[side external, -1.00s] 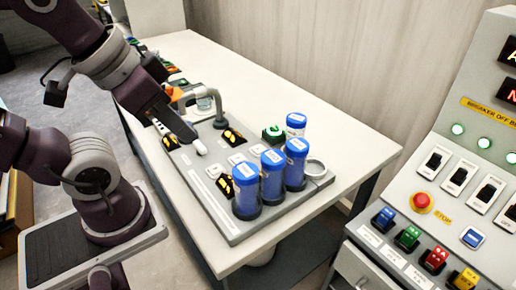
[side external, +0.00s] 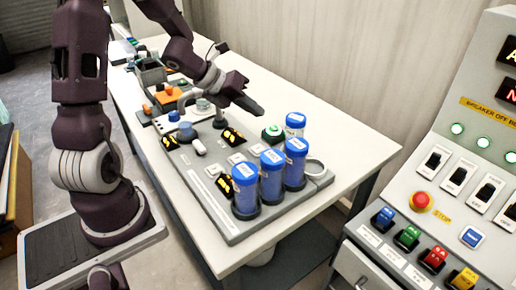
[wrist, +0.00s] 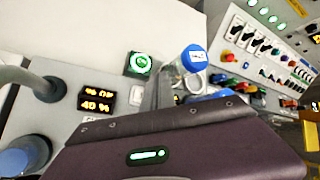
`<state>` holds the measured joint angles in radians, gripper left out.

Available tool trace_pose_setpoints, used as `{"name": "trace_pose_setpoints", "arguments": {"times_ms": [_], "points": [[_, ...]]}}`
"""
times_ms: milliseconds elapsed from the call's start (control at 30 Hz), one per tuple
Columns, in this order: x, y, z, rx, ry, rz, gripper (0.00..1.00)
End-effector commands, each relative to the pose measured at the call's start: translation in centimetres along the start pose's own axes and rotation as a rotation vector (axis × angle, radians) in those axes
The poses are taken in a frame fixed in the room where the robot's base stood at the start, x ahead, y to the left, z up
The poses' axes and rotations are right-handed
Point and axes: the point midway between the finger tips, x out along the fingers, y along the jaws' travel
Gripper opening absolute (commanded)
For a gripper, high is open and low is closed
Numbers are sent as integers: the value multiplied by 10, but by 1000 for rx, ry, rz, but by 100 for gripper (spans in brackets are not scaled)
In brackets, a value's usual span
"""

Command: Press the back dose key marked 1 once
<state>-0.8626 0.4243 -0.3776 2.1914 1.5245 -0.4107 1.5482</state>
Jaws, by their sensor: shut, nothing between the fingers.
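The grey dosing panel (side external: 205,200) lies on the table and carries small white keys (side external: 237,158) in its middle. Their markings are too small to read, so I cannot tell which one is marked 1. My gripper (side external: 259,109) is shut and empty, held above the back part of the panel and apart from the keys. In the wrist view the narrow shut fingers (wrist: 164,90) point toward the panel beside a green round button (wrist: 138,64). The gripper body hides much of the panel there.
Lit displays (side external: 233,137) sit on the panel. A grey pipe (wrist: 40,84) rises at left in the wrist view. A switch console (side external: 440,215) stands at right.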

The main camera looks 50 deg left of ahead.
Motion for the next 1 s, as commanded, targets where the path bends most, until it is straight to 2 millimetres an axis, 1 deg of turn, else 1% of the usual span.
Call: {"name": "trace_pose_setpoints", "arguments": {"times_ms": [100,333,467,800,1000], "points": [[2,1,-4,38,17,-27,0],[2,0,-4,37,16,-25,0],[7,3,-7,32,19,-28,0],[41,28,-32,29,20,-26,0],[57,39,-43,30,18,-26,0]]}}
